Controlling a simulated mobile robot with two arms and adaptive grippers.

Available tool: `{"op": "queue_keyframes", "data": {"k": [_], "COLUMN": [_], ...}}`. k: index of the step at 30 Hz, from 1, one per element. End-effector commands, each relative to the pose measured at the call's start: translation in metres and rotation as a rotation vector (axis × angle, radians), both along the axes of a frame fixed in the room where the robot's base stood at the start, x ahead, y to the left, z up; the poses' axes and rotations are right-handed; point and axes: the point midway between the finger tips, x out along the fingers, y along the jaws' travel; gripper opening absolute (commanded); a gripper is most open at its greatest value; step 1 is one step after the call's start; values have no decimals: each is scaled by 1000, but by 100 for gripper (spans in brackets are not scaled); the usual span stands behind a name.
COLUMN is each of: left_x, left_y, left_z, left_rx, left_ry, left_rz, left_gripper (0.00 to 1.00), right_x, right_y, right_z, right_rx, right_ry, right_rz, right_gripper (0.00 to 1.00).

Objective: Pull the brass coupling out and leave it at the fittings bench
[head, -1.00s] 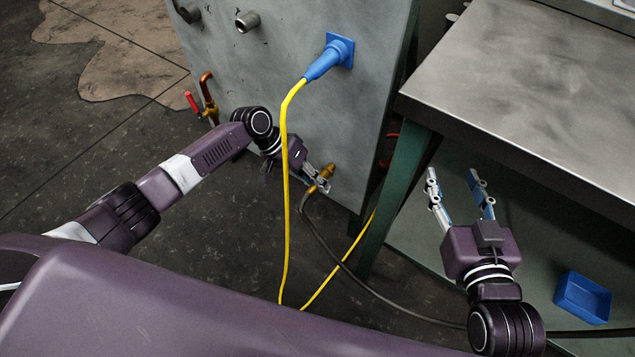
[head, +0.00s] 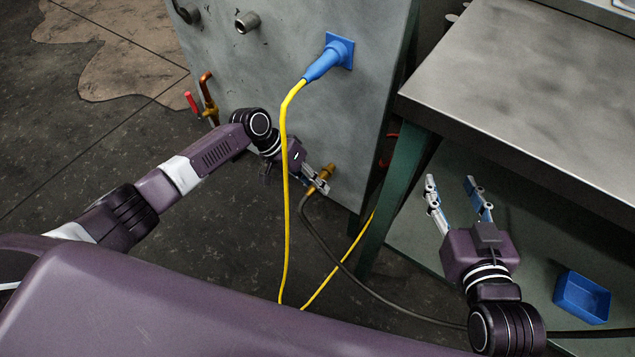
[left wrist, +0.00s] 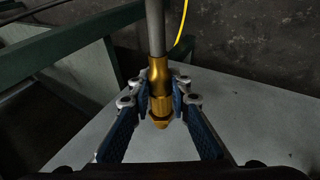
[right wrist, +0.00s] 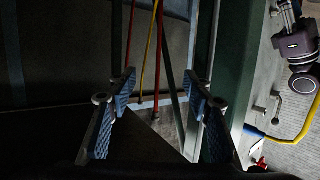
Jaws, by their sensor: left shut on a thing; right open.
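The brass coupling (left wrist: 158,76) sits on the end of a dark hose, seen in the left wrist view. My left gripper (left wrist: 160,98) is shut on it, one finger on each side. In the head view my left gripper (head: 320,184) is low at the grey panel, beside a brass fitting (head: 329,171).
A blue plug (head: 325,63) with a yellow cable (head: 285,180) hangs in front of my left gripper. The dark hose (head: 340,262) trails across the floor. A green bench leg (head: 392,200) stands between the grippers. A blue bin (head: 582,298) is lower right.

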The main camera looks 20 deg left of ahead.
Motion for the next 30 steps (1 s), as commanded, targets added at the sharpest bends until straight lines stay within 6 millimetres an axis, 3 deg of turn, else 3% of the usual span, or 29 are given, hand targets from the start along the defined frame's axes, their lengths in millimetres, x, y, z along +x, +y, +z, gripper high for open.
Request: {"op": "queue_keyframes", "data": {"k": [8,30], "left_x": [1,-4], "left_y": [0,1], "left_z": [1,2], "left_rx": [-1,-3], "left_ry": [-3,-6], "left_rz": [2,2], "left_gripper": [0,0], "right_x": [-1,-15], "right_y": [-1,-7], "right_z": [0,-29], "right_rx": [-2,-33], "right_ry": [7,139], "right_rz": [-1,-8], "right_gripper": [46,46]}}
